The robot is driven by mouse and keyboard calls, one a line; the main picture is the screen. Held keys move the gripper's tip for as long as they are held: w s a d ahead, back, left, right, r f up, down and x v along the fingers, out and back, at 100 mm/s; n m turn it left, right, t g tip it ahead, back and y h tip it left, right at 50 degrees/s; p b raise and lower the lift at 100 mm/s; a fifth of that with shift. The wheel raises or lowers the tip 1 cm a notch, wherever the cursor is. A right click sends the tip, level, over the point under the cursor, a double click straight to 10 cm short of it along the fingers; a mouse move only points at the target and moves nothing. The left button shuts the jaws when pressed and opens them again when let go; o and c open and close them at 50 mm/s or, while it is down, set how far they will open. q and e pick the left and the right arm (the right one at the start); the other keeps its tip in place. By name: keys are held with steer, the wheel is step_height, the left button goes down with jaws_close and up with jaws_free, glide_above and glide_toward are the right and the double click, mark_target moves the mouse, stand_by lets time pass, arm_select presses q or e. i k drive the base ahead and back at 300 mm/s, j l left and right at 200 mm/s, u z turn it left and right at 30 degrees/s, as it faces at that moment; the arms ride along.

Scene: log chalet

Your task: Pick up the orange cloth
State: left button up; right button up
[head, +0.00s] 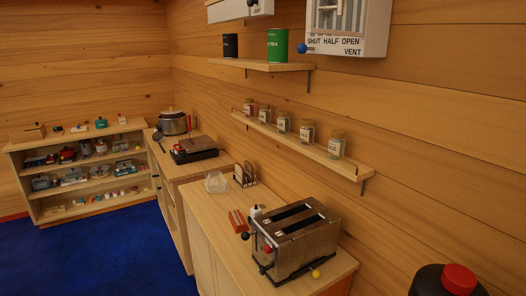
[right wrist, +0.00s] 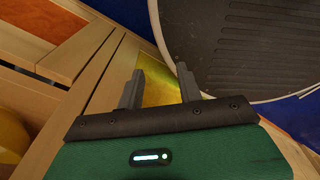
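A small orange-red item (head: 238,221) lies on the wooden counter (head: 207,215), just left of the toaster. It may be the folded orange cloth, but it is too small to be sure. In the right wrist view an orange-red surface (right wrist: 45,18) shows at the top left between pale wooden edges; I cannot tell whether it is cloth. My right gripper (right wrist: 160,82) is open, its two fingers apart with nothing held between them. Neither gripper shows in the head view.
The metal toaster (head: 295,239) fills the counter's near end. A toast rack (head: 245,174) and a clear container (head: 215,183) stand behind. A shelf of jars (head: 307,132) runs along the wall. Blue floor (head: 110,258) is open at left. A red-topped dark object (head: 457,279) is at lower right.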

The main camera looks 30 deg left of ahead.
mark_target(238, 222)
steer(key=j+z, duration=0.15)
steer(key=z, duration=0.35)
steer(key=j+z, duration=0.15)
steer(key=z, duration=0.35)
steer(key=j+z, duration=0.2)
steer(key=j, duration=0.25)
steer(key=k+j+z, duration=0.2)
steer(key=j, duration=0.25)
steer(key=j+z, duration=0.2)
steer(key=j, duration=0.2)
steer(key=k+j+z, duration=0.25)
steer(key=j, duration=0.2)
steer(key=j+z, duration=0.2)
steer(key=j, duration=0.2)
